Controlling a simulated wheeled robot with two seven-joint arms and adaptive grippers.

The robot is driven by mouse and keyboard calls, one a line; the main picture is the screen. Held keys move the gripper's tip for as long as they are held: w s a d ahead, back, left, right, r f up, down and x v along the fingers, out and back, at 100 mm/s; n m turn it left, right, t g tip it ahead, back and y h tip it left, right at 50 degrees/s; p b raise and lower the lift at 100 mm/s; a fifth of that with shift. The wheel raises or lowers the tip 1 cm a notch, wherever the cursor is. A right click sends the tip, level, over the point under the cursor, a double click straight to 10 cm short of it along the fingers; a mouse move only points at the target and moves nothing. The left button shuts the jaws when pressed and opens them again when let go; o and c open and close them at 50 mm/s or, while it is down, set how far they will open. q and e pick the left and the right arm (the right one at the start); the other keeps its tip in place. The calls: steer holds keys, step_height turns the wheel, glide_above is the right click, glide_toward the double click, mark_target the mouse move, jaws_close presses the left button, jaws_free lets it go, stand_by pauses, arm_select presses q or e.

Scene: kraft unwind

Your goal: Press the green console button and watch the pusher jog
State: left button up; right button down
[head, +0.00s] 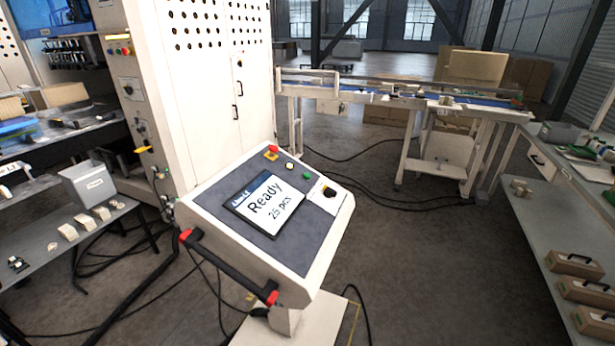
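The control console (217,213) stands on a pedestal in the middle of the head view, its sloped panel facing me. The small green button (307,176) sits at the upper right of the panel, beside a pale button (289,165). A red button on a yellow base (271,152) is further up, and a dark rotary switch (329,191) is to the right. The console screen (264,204) reads "Ready" and "25 pcs". I cannot make out a pusher for certain; small parts show on the conveyor (470,101) behind. Neither gripper is in view.
A black handle bar with red ends (228,267) runs along the console's front left edge. A white perforated cabinet (210,95) stands behind it. Shelves with parts (60,222) are at left, a bench with boxes (545,215) at right. Cables cross the floor.

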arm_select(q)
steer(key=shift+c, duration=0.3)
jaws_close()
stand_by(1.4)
